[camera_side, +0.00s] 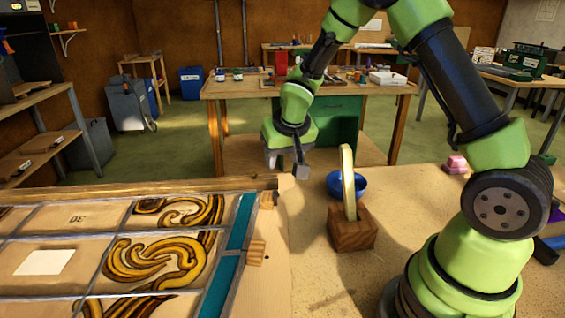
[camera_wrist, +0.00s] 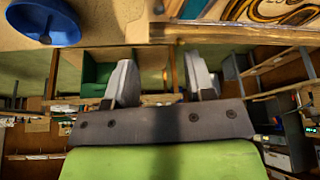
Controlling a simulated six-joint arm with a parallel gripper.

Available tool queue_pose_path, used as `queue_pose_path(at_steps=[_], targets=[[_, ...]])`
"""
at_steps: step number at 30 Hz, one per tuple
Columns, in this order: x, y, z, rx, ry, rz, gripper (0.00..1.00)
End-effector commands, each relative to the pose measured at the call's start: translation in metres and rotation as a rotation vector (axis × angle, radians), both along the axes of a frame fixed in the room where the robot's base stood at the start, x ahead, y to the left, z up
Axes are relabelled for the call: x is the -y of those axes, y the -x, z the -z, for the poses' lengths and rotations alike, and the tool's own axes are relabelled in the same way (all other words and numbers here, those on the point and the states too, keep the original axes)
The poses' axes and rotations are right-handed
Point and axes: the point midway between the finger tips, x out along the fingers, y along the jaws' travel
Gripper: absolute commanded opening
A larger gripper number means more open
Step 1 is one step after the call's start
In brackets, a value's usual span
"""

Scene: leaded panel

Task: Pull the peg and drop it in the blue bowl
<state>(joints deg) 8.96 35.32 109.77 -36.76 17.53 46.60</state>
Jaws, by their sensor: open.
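Two small wooden pegs, a far one (camera_side: 266,200) and a near one (camera_side: 256,252), sit at the right edge of the leaded panel, apart from my gripper. The blue bowl (camera_side: 361,186) is to the right of my gripper, partly hidden by a wooden stand. The bowl also shows at upper left in the wrist view (camera_wrist: 62,28).
The leaded panel (camera_side: 231,240) fills the left of the bench, with a wooden strip (camera_side: 140,188) along its far side. A wooden block (camera_side: 352,234) bearing an upright pale ring (camera_side: 348,180) stands before the bowl. Bare bench lies between panel and block. A pink object (camera_side: 456,164) sits farther right.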

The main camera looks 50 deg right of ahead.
Motion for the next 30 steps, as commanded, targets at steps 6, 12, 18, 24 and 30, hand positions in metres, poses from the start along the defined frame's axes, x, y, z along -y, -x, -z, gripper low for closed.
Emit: queue_pose_path(at_steps=[6, 12, 18, 24, 30], targets=[[0.004, -0.006, 0.024, -0.016, -0.005, -0.002, 0.49], [0.009, -0.015, 0.051, -0.019, -0.005, -0.002, 0.49], [0.016, -0.027, 0.083, -0.017, -0.006, -0.001, 0.49], [0.020, -0.035, 0.104, -0.016, -0.005, -0.001, 0.49], [0.022, -0.037, 0.110, -0.015, -0.004, -0.001, 0.49]])
